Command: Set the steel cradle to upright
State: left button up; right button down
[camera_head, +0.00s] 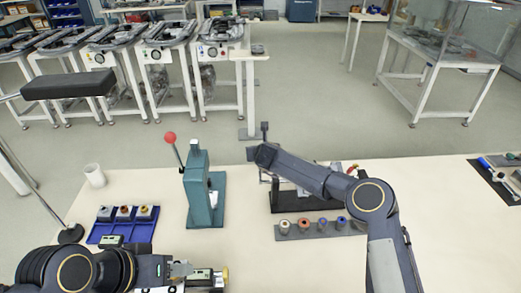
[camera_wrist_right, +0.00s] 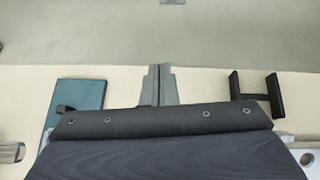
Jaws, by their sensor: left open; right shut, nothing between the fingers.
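The steel cradle is hard to make out. A dark fixture base (camera_head: 330,207) stands behind my right arm, with a pale metal part (camera_head: 337,167) just above the arm that may belong to the cradle. I cannot tell how it is tilted. In the right wrist view, a black H-shaped piece (camera_wrist_right: 257,93) stands to the right of my right gripper (camera_wrist_right: 160,85), whose grey fingers are shut, empty and apart from it. In the head view my right arm hides much of the fixture. My left gripper (camera_head: 222,277) is open at the lower front, away from the fixture.
A teal press (camera_head: 202,195) with a red-knobbed lever stands left of the fixture. A blue tray (camera_head: 121,230) with several parts, a white cup (camera_head: 95,175) and a grey rack (camera_head: 295,233) of colored rings are on the table. Tools lie on a dark mat (camera_head: 493,172) at far right.

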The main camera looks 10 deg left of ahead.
jog(key=shift+w+f+g+p, duration=0.15)
jog(key=shift+f+g+p, duration=0.15)
jog(key=shift+g+p, duration=0.1)
dwell(1.4)
